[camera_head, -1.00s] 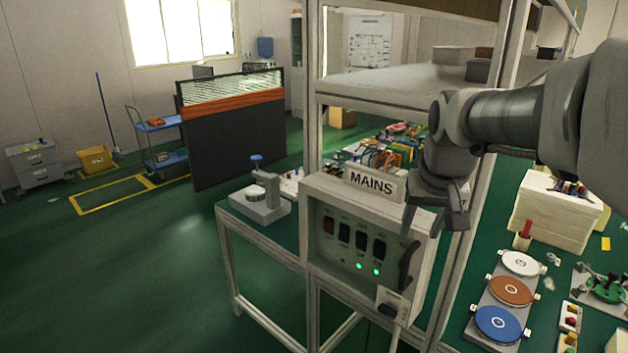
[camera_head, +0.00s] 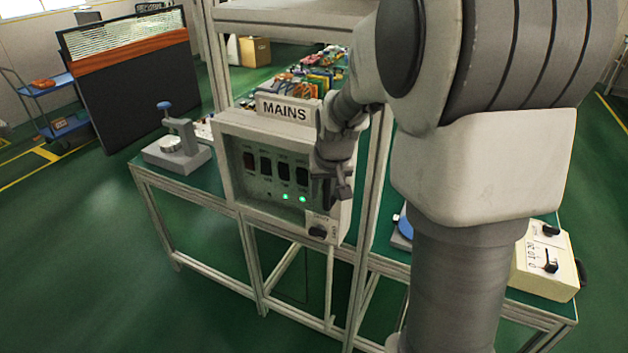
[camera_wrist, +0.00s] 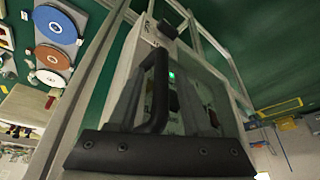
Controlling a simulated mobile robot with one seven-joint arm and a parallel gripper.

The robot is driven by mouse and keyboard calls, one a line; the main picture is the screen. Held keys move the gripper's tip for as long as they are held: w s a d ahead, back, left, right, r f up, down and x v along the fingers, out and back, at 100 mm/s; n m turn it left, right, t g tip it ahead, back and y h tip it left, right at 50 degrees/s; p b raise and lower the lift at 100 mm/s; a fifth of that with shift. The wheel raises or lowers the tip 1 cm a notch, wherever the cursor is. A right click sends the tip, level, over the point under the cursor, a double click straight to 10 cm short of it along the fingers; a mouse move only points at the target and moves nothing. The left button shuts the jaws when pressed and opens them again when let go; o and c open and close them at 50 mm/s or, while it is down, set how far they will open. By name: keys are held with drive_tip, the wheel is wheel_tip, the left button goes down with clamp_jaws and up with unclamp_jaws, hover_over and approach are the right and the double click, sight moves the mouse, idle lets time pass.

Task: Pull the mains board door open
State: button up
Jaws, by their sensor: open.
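The mains board (camera_head: 230,130) is a light grey box under a MAINS sign (camera_head: 283,111), fixed to the bench frame. Its front door, over dark switches and two green lamps, looks shut. My gripper (camera_head: 335,195) is at the right side of the front and hides the door handle there. In the wrist view the black bar handle (camera_wrist: 160,85) stands out from the door, between my open gripper's fingers (camera_wrist: 165,115). I cannot tell whether either finger touches it.
A black rotary knob (camera_head: 318,231) sits on a small box below the door's right corner. A grey stand with a blue knob (camera_head: 178,145) is on the bench to the left. Green floor in front is clear. My arm hides much of the right bench.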

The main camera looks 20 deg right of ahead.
drive_tip(key=shift+f, duration=0.15)
drive_tip(key=shift+c, duration=0.3)
clamp_jaws()
idle(1.1)
